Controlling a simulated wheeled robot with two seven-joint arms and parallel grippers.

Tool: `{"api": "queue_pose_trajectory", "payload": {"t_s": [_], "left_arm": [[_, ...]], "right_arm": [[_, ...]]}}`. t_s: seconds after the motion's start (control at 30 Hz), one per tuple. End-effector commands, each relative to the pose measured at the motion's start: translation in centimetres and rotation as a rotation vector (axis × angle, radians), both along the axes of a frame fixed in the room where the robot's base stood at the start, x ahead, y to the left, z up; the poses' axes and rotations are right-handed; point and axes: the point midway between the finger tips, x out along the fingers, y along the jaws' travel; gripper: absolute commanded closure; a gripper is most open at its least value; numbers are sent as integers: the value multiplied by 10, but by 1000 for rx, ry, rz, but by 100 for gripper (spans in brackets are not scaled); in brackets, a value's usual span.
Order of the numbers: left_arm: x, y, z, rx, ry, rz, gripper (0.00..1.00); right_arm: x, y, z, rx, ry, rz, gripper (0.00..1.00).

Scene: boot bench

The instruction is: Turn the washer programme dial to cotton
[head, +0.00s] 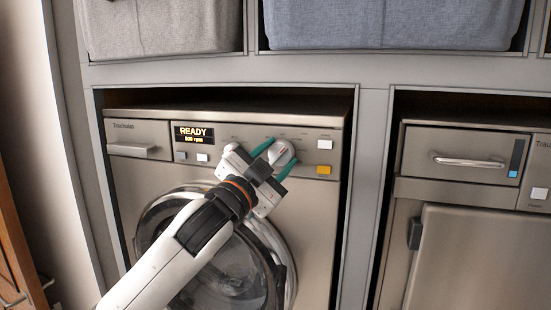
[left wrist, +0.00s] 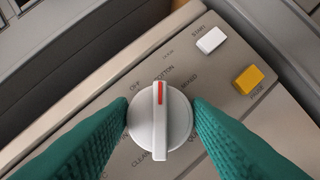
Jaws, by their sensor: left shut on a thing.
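The washer (head: 137,176) stands in the left bay, and its display (head: 193,134) reads READY with 800 rpm under it. The round white programme dial (head: 283,150) is on its panel. In the left wrist view the dial (left wrist: 160,126) has a raised bar with a red mark at its upper end. The mark points up toward the label that looks like COTTON, with OFF to its left and MIXED to its right. My left gripper (head: 279,156) has its green fingers shut on the dial's rim, one each side. My right gripper is not in view.
A white START button (head: 325,144) and a yellow button (head: 323,170) sit right of the dial. A second appliance (head: 455,160) stands in the right bay, and grey and blue baskets sit above.

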Motion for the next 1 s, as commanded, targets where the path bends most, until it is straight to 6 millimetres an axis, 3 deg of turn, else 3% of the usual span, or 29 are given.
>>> {"api": "queue_pose_trajectory", "payload": {"t_s": [0.23,0.27,0.37,0.73,1.0], "left_arm": [[0,0,-1,0,2,0,78],[0,0,-1,0,2,0,51],[0,0,-1,-1,2,-1,34],[-4,3,-3,-2,1,0,34],[-43,29,-22,-1,-2,1,34]], "right_arm": [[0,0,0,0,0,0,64],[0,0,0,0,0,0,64],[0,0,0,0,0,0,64],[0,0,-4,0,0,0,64],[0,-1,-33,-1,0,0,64]]}}
